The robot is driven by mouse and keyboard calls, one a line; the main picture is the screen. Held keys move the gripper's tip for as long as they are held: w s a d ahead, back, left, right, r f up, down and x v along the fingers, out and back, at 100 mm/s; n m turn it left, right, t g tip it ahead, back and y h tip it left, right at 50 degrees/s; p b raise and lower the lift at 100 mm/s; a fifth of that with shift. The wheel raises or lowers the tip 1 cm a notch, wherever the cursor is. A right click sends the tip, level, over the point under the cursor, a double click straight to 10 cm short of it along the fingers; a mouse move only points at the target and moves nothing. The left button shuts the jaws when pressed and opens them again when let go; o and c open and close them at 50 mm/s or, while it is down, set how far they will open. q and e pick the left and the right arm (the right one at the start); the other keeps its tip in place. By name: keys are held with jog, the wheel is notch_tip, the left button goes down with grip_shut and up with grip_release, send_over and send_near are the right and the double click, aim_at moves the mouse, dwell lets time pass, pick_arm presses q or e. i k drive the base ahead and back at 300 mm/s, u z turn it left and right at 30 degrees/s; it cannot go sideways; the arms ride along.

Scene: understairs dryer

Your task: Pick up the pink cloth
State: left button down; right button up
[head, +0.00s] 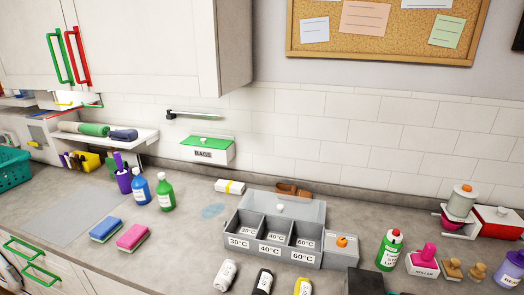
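I cannot make out a clear pink cloth in the head view. A pink sponge-like block (133,236) lies flat on the grey counter (185,245) at the left, beside a similar blue block (105,229). Something pink (453,220) also shows at the far right beside a pale pot; its kind is too small to tell. Neither of my grippers is clearly seen.
A grey divided box (232,222) with temperature labels stands mid-counter. Blue (140,188) and green (165,193) bottles and a purple holder (124,181) stand at the left. A red-capped bottle (389,251) and stamps (452,269) stand at the right.

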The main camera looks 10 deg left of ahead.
aim_at(133, 238)
jog(key=u, duration=0.95)
